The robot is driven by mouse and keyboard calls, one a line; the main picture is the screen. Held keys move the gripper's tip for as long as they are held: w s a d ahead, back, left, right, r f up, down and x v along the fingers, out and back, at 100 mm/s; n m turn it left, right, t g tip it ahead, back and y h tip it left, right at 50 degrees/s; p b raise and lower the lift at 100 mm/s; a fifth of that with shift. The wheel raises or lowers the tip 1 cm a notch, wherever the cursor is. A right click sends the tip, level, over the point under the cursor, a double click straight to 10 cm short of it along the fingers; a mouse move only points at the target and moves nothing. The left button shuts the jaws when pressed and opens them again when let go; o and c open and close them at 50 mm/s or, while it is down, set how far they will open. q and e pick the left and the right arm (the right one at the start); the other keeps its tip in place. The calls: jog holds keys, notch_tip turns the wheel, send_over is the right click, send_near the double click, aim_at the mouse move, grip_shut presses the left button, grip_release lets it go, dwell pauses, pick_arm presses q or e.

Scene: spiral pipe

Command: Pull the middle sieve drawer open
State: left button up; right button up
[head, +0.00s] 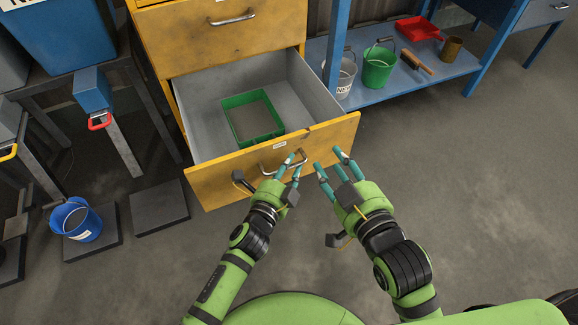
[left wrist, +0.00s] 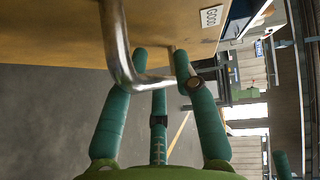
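The middle sieve drawer (head: 215,177) of the yellow cabinet stands far open, with a grey inside and a yellow front. A green-framed square sieve (head: 252,118) lies in it. My left gripper (head: 296,157) is at the drawer's metal handle (head: 268,172). In the left wrist view its teal fingers (left wrist: 160,75) lie around the bent metal bar (left wrist: 118,45) and look closed on it, though the contact is partly hidden. My right gripper (head: 333,163) is open and empty, just right of the handle, in front of the drawer's right end.
A closed yellow drawer (head: 225,40) is above. A blue shelf (head: 415,80) at right holds a white bucket (head: 342,75), a green bucket (head: 379,68), a brush and a red dustpan (head: 419,29). A blue bucket (head: 76,220) stands at left. The floor (head: 470,190) at right is clear.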

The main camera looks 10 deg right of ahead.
pick_arm(q)
jog(key=v, duration=1.2)
jog(key=shift+f, duration=0.1)
